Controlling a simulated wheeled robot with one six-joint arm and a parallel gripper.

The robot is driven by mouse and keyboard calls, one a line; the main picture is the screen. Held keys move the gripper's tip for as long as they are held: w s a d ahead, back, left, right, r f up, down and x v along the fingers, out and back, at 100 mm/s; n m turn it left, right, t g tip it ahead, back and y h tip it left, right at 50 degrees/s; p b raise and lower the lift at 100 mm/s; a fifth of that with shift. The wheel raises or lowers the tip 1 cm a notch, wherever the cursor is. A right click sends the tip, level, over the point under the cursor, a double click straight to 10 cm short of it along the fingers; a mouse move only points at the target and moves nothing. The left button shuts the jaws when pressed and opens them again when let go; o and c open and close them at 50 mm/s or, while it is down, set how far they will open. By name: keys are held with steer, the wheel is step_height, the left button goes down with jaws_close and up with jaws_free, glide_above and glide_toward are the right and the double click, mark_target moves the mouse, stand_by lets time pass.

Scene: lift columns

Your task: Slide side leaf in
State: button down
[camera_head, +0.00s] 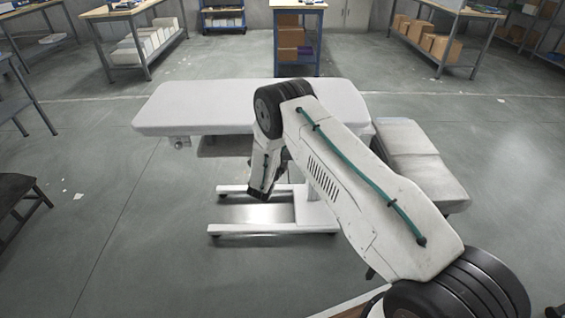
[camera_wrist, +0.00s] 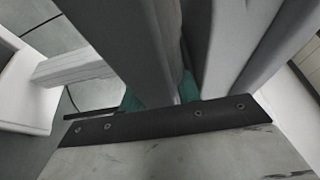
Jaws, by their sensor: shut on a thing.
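A white padded table top (camera_head: 205,105) stands on a white wheeled base (camera_head: 275,225) in the middle of the head view. A lower grey padded section (camera_head: 420,165) sits at its right end, and I take it for the side leaf. In the head view my white arm crosses in front of the table, and its end hides my gripper below the front edge. In the wrist view my gripper (camera_wrist: 160,95) has teal pads on both sides of a pale grey slab (camera_wrist: 140,50) and is shut on it. I cannot tell which part this slab is.
A dark stool (camera_head: 18,190) stands at the left edge. Workbenches (camera_head: 145,55) and shelves with boxes (camera_head: 440,45) stand at the back. The grey floor is open left of the table and to the right of the padded section.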

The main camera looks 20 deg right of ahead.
steer(key=shift+w+f, duration=0.25)
steer(key=c, duration=1.1)
jaws_free()
steer(key=shift+w+d, duration=0.1)
steer(key=shift+w, duration=0.05)
steer(key=v, duration=0.7)
steer(key=shift+s+a, duration=0.25)
steer(key=shift+s, duration=0.05)
